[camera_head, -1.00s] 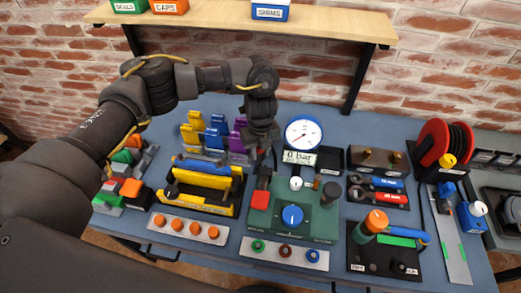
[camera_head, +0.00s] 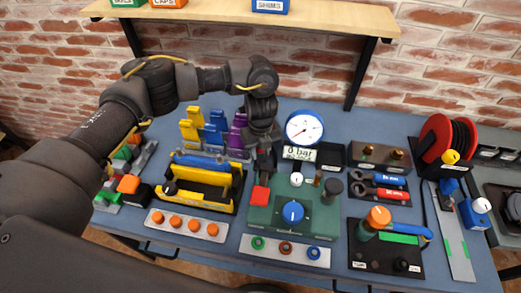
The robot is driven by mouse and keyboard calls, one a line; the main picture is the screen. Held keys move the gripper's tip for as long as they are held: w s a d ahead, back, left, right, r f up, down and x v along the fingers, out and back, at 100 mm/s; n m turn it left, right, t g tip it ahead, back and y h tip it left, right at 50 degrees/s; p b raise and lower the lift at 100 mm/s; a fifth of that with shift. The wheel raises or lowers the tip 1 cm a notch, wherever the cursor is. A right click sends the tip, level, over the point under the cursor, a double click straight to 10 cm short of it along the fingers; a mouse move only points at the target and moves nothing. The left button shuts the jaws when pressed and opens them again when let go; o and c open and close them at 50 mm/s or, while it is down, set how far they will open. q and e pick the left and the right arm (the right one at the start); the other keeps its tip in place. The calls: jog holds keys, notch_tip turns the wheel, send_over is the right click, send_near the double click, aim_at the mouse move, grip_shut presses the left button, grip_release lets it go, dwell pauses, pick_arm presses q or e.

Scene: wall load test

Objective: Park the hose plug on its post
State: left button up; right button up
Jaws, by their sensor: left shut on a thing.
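The likely hose plug (camera_head: 377,219) is a green cylinder with an orange top, standing slightly tilted at the back left of a black plate (camera_head: 384,262). A blue hose (camera_head: 424,232) shows beside it. A short black round post (camera_head: 402,264) stands at the plate's front right. My left gripper (camera_head: 263,176) is well left of the plug. It points down at the left of the green test fixture (camera_head: 312,222), just above a red block (camera_head: 260,196). It appears shut on the dark part at this block; the contact is hard to see. My right gripper is not in view.
The gauge (camera_head: 304,128) and a "0 bar" display (camera_head: 299,154) stand behind the fixture. Blue and red tools (camera_head: 383,193) lie behind the plate. A yellow tray (camera_head: 202,190) is left of my gripper. A red hose reel (camera_head: 447,137) stands at the right.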

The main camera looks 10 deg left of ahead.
pick_arm(q)
jog(key=shift+f+b, duration=0.65)
jog(key=shift+f, duration=0.4)
jog(key=o, duration=1.4)
jog(key=shift+o, duration=0.2)
jog(key=shift+r+p, duration=3.65)
jog(key=shift+r, duration=0.3)
